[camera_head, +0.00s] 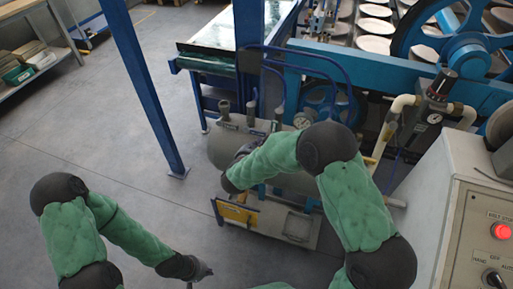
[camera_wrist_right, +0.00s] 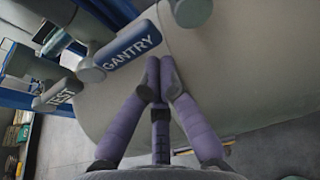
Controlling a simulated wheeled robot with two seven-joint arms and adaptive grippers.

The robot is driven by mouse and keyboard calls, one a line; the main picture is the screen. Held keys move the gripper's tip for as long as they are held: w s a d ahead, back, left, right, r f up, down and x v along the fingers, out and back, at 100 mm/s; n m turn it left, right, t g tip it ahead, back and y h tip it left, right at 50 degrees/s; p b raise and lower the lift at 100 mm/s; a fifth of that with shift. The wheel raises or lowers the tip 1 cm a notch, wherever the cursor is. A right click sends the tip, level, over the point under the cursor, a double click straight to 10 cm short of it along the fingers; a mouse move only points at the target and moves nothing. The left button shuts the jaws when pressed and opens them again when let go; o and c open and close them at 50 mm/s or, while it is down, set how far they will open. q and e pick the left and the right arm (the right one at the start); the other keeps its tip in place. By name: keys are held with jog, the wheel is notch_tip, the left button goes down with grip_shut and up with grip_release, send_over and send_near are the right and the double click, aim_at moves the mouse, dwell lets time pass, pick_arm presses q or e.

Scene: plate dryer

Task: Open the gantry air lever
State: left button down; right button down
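The gantry air lever (camera_wrist_right: 133,47) has a blue handle marked GANTRY and shows in the right wrist view, up and left of my right gripper's fingertips. My right gripper (camera_wrist_right: 159,78) has its purple fingertips together with nothing between them. They are in front of a grey rounded tank surface (camera_wrist_right: 230,80) and apart from the lever. In the head view the right hand is largely hidden by my forearm beside the tank (camera_head: 222,150). Several dark lever handles stand on the tank; I cannot tell which is GANTRY there. My left gripper (camera_head: 202,272) is low over the floor, its fingers unclear.
A control cabinet (camera_head: 455,200) with a red button stands at the right. A blue post (camera_head: 145,85) rises left of the tank. Open floor (camera_head: 90,130) lies at the left.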

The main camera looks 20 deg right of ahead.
dwell(0.4)
jog(key=shift+r+p, duration=0.2)
jog(key=shift+p, duration=0.2)
